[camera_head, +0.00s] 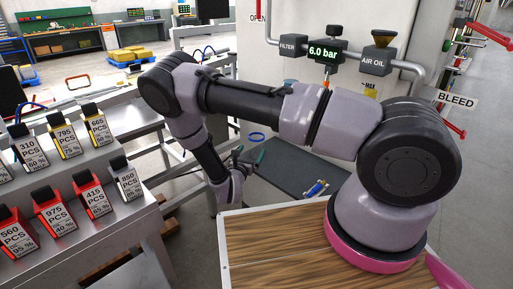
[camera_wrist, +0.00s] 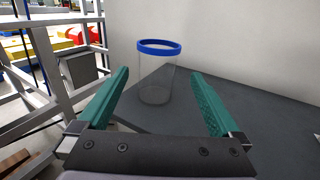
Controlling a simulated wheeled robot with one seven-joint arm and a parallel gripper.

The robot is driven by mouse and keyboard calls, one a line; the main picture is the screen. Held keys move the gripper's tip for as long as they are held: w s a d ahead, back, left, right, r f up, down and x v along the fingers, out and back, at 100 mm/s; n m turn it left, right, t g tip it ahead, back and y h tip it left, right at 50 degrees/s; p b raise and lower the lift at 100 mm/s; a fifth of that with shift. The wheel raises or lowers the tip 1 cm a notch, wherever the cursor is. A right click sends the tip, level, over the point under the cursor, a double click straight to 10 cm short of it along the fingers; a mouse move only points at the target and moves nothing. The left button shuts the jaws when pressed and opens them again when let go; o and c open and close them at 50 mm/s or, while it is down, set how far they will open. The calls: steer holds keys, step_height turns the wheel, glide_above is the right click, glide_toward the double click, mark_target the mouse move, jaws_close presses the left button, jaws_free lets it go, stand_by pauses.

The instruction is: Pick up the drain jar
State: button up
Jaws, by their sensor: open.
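The drain jar is a clear, see-through jar with a blue rim (camera_wrist: 159,46), standing upright on a dark grey surface in the wrist view. In the head view its blue rim (camera_head: 256,137) shows just beyond my gripper (camera_head: 248,156); its clear body is hard to make out there. In the wrist view my gripper (camera_wrist: 160,76) has its two green fingers spread wide and empty. The jar stands ahead, between the fingers' lines and apart from them.
The dark grey surface (camera_wrist: 240,112) has bare room right of the jar, with a pale wall behind. A metal frame (camera_wrist: 50,65) stands at left. Pipes with a 6.0 bar display (camera_head: 327,52) are above.

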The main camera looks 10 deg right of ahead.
mark_target(257, 140)
steer(key=x, duration=0.8)
steer(key=shift+w, duration=0.35)
steer(key=c, duration=1.2)
